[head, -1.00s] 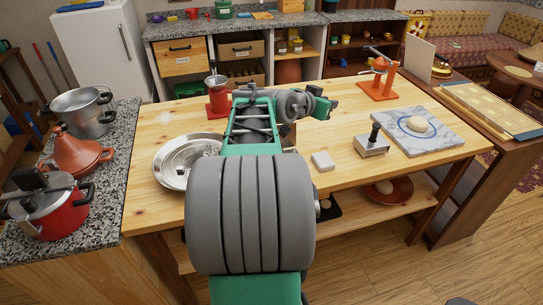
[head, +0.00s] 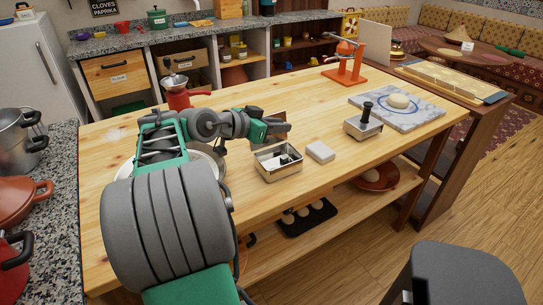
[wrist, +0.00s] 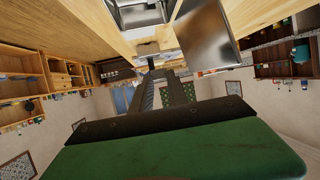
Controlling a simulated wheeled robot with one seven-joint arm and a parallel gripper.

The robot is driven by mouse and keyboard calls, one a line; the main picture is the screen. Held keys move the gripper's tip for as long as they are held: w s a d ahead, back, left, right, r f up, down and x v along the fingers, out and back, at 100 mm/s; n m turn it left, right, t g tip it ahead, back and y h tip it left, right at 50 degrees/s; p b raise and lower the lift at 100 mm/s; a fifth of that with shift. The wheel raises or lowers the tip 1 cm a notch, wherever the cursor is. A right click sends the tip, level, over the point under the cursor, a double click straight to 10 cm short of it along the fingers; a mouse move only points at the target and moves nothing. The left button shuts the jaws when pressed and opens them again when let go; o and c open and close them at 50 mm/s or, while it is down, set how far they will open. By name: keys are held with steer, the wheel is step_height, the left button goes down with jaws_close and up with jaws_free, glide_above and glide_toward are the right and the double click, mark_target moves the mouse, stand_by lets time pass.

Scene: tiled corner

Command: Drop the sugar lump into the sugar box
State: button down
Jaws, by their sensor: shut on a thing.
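The sugar box (head: 266,173) is a small open metal box on the wooden table, with dark and bright shapes inside. My gripper (head: 287,129) lies roughly level above the box, in front of the panel, pointing right. In the wrist view the gripper's dark fingers (wrist: 164,78) are close together beside the plate. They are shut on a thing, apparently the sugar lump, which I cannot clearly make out.
A pale block (head: 320,152) lies just right of the box. A red grinder (head: 180,98) is at the back left. The table's back middle is clear.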

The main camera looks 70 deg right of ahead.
step_height(320, 180, down, 3)
steer(key=shift+f+b, duration=0.15)
steer(key=shift+b, duration=0.45)
steer(key=c, duration=1.2)
jaws_free()
steer(key=v, duration=0.8)
